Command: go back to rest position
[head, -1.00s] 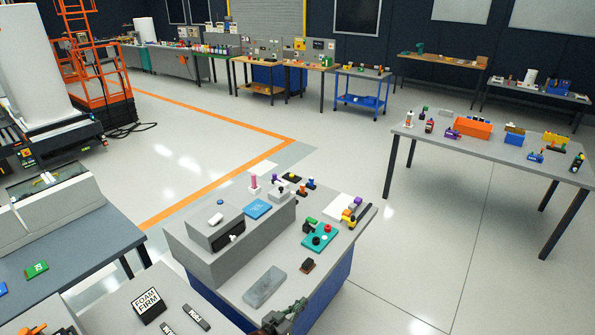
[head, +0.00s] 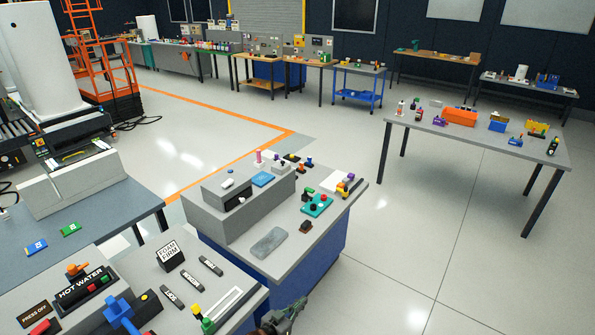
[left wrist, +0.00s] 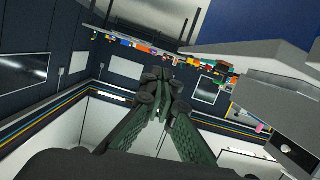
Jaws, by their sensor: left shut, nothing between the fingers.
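My left gripper (head: 286,317) shows at the bottom edge of the head view, in front of the blue-sided workbench (head: 318,242). Only its end is in the picture. In the left wrist view the gripper (left wrist: 158,78) has its dark green fingers drawn together at the tips, with nothing held between them. That view is steeply tilted and shows walls and a row of small coloured items. My right gripper is in neither view.
A control bench with a HOT WATER panel (head: 84,289) stands at the lower left. A grey slab (head: 268,242) and a teal block (head: 317,205) lie on the workbench. A grey table (head: 480,142) stands at right. Open floor (head: 400,250) lies between them.

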